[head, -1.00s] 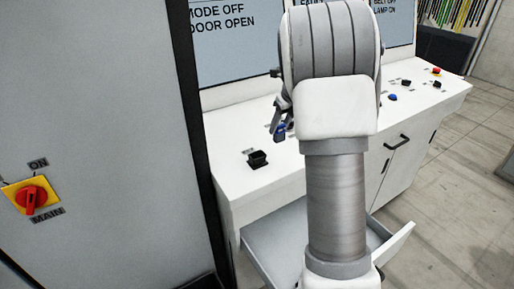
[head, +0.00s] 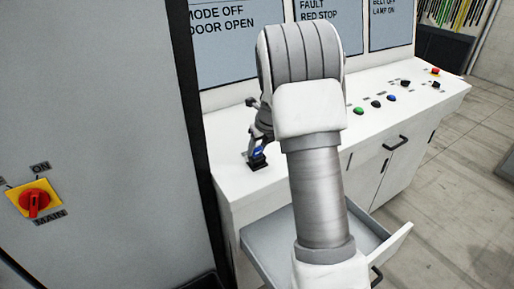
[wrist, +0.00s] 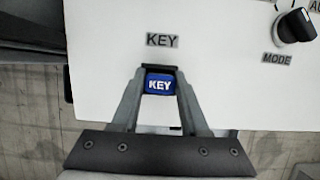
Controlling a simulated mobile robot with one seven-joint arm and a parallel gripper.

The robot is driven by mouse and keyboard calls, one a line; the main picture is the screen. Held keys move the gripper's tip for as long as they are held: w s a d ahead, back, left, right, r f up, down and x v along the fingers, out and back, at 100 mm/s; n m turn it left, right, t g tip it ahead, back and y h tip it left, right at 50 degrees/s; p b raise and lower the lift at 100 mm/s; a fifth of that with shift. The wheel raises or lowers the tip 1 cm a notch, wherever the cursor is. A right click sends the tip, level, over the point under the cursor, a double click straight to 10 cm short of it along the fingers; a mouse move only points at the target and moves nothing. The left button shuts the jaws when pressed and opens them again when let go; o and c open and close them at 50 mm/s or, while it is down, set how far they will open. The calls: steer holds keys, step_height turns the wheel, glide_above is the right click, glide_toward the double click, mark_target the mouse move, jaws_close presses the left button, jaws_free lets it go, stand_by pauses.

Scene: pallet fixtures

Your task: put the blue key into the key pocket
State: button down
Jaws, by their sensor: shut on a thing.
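The blue key (wrist: 160,85), marked KEY, is between the fingertips of my gripper (wrist: 160,92) in the wrist view. My gripper is shut on it. In the head view the blue key (head: 257,152) shows right above the black key pocket (head: 257,162) on the white console top. In the wrist view a dark rim of the pocket (wrist: 160,67) shows just beyond the key, below the KEY label. I cannot tell whether the key is over the pocket or partly in it. My arm hides part of the console.
A black mode knob (wrist: 295,25) stands to the right of the KEY label. Several buttons, including a green one (head: 359,111), line the console (head: 225,150). An open drawer (head: 262,235) juts out below. A grey cabinet with a red main switch (head: 34,203) stands at left.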

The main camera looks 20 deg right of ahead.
steer(key=shift+f, duration=0.15)
steer(key=shift+c, duration=2.1)
jaws_free()
